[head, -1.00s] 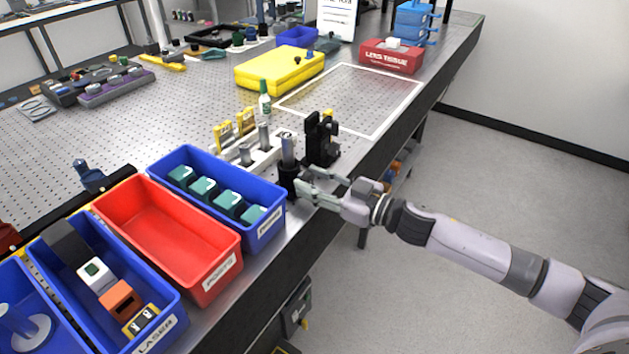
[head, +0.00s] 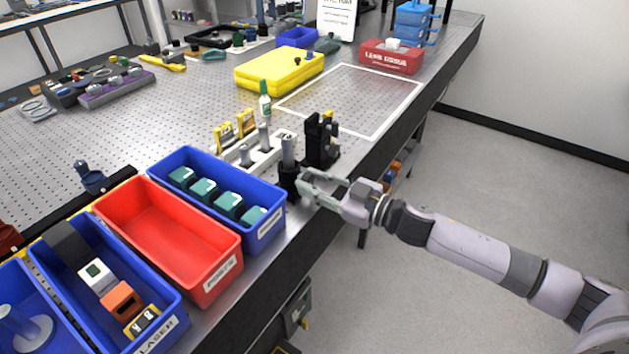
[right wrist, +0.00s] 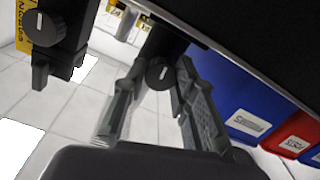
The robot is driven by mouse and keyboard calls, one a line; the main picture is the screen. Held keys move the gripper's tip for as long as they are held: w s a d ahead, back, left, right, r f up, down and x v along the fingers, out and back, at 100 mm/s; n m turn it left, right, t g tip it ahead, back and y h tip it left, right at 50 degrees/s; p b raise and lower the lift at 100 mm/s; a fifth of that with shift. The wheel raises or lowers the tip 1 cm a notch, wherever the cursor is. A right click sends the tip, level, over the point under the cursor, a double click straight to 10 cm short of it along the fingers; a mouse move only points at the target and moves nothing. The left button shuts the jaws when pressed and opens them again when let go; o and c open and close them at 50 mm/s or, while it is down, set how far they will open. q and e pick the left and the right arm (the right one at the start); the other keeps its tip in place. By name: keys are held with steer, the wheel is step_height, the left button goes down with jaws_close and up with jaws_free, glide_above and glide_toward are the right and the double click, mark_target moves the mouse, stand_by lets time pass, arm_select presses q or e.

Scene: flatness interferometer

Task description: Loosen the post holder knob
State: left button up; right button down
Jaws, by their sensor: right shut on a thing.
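The black post holder (head: 288,182) stands upright at the near edge of the optical table, with a grey metal post (head: 288,150) in it. Its round black knob (right wrist: 159,75), with a white mark on its face, shows in the right wrist view. My right gripper (head: 304,187) reaches in from the right at the post holder. In the right wrist view its two fingers (right wrist: 158,88) lie on either side of the knob, shut on it. In the head view the knob is hidden by the fingers. My left gripper is not in view.
A black mount (head: 321,140) stands close behind the post holder. A blue bin (head: 268,232) with teal-topped pieces and a red bin (head: 228,265) stand to the left. Another black knobbed part (right wrist: 45,30) shows in the right wrist view. Open floor lies right of the table.

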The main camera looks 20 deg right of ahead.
steer(key=n+p, duration=0.1)
steer(key=n, duration=0.7)
steer(key=shift+p, duration=0.35)
steer(key=n, duration=0.4)
steer(key=shift+a+h, duration=0.1)
steer(key=shift+h, duration=0.2)
steer(key=shift+n, duration=1.8)
steer(key=c, duration=1.3)
jaws_free()
